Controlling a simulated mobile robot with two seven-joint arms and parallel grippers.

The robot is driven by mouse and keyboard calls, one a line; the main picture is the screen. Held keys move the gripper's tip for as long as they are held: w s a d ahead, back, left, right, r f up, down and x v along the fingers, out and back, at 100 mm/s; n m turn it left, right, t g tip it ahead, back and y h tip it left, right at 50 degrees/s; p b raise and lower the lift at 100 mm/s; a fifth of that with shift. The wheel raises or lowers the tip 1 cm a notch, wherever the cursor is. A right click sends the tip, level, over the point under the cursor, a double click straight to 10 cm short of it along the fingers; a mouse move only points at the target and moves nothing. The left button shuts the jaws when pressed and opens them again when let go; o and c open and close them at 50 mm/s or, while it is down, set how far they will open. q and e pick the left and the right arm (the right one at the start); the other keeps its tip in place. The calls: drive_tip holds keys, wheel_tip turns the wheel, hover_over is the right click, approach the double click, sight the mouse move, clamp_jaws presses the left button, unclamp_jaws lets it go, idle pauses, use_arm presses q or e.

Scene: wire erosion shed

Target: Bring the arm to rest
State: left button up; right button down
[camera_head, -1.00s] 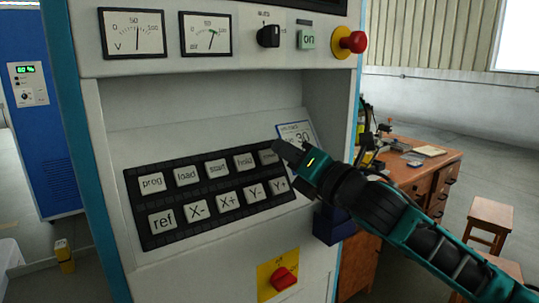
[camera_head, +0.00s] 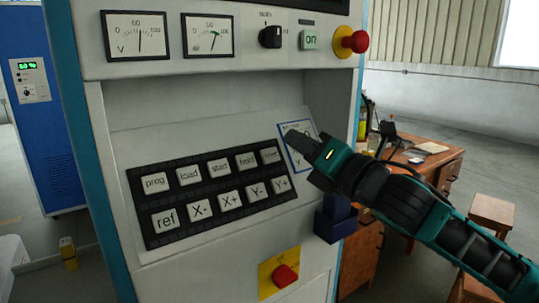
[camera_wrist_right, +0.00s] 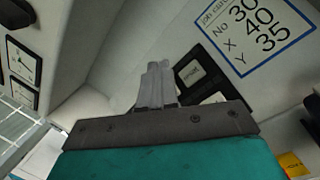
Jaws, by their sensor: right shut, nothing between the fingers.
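My right gripper (camera_head: 302,152) is shut and empty. It is in front of the machine panel, at the right end of the black keypad (camera_head: 215,191), and covers part of the blue-framed job card (camera_head: 283,128). The wrist view shows the closed fingers (camera_wrist_right: 157,85) pointing toward the panel, with the keypad (camera_wrist_right: 205,75) behind them and the card (camera_wrist_right: 262,38) at upper right reading No 30, X 40, Y 35. I cannot tell the exact gap between the fingertips and the panel. My left gripper is not in view.
Above the keypad are two dial meters (camera_head: 136,36), a black selector knob (camera_head: 270,37), a green on button (camera_head: 310,39) and a red stop button (camera_head: 354,41). A wooden desk (camera_head: 440,160) and stools (camera_head: 492,212) stand at right.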

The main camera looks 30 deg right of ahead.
drive_tip(key=f+m+g+h, duration=0.1)
drive_tip(key=f+m, duration=0.1)
drive_tip(key=f, duration=0.1)
drive_tip(key=f+m+g+h, duration=0.1)
drive_tip(key=f+m, duration=0.1)
drive_tip(key=f, duration=0.2)
drive_tip(key=f+m+h, duration=0.1)
drive_tip(key=f+m, duration=0.2)
drive_tip(key=shift+s+d+f+g, duration=0.25)
drive_tip(key=shift+s+f+g, duration=0.1)
drive_tip(key=shift+g, duration=0.05)
drive_tip(key=s+a+f+m+g, duration=0.25)
drive_tip(key=s+f+m, duration=0.2)
drive_tip(key=f, duration=0.25)
drive_tip(key=s+a+f+m+g+h, duration=0.1)
drive_tip(key=s+f+m+g, duration=0.35)
drive_tip(key=f, duration=0.25)
drive_tip(key=s+a+f+m+g, duration=0.2)
drive_tip(key=s+f+m, duration=0.25)
drive_tip(key=f, duration=0.35)
drive_tip(key=s+a+f+m+g+y, duration=0.1)
drive_tip(key=s+a+f+m+g, duration=0.4)
drive_tip(key=s+m, duration=0.3)
drive_tip(key=w+a+f+n+t+y, duration=0.1)
drive_tip(key=w+a+f+t, duration=0.1)
drive_tip(key=w+f+t, duration=0.4)
wheel_tip(320, 180, down, 3)
drive_tip(key=shift+w+a+t+y, duration=0.35)
drive_tip(key=shift+a+t+y, duration=0.05)
drive_tip(key=shift+t, duration=0.5)
